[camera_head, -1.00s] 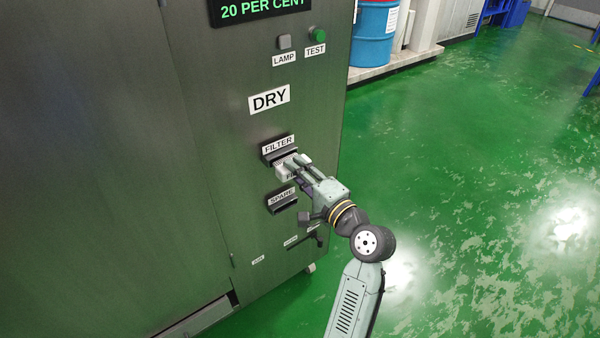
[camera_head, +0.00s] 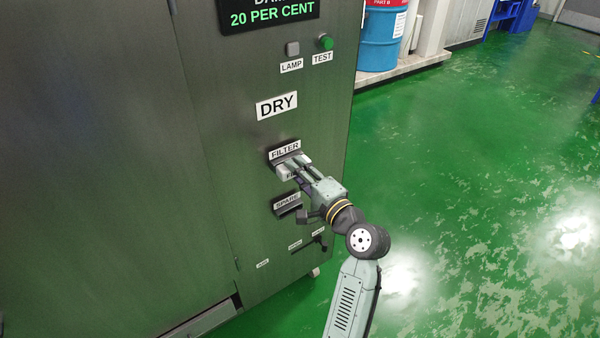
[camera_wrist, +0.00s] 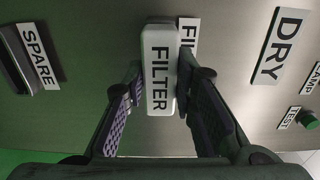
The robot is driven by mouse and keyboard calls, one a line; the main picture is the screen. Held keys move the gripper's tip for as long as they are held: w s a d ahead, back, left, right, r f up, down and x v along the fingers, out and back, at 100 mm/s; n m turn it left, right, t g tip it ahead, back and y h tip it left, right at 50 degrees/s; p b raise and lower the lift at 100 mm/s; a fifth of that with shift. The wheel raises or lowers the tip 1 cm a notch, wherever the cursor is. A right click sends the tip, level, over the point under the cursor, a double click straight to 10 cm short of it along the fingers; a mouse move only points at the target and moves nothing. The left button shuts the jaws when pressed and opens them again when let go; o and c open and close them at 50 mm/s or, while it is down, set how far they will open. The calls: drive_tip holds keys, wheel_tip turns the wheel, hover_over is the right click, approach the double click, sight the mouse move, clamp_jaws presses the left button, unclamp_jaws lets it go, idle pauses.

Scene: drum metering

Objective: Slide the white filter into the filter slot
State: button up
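The white filter (camera_wrist: 160,72), a block with FILTER printed on its end face, sits between my fingers in the wrist view. It also shows at the slot mouth in the head view (camera_head: 284,173), partly covered by my fingers. My gripper (camera_wrist: 160,82) is closed in on it, with a fingertip against each long side. The dark filter slot (camera_head: 273,158) lies under the FILTER label (camera_head: 285,149) on the cabinet. The filter's far end is hidden, so I cannot tell how deep it sits.
The spare slot (camera_head: 288,206) is just below on the same cabinet front (camera_head: 230,100). A DRY label (camera_head: 277,106), a grey lamp button (camera_head: 293,49) and a green test button (camera_head: 326,42) are above. Open green floor (camera_head: 470,190) lies to the right.

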drive_tip(key=o, duration=0.6)
drive_tip(key=shift+c, duration=0.2)
drive_tip(key=v, duration=1.2)
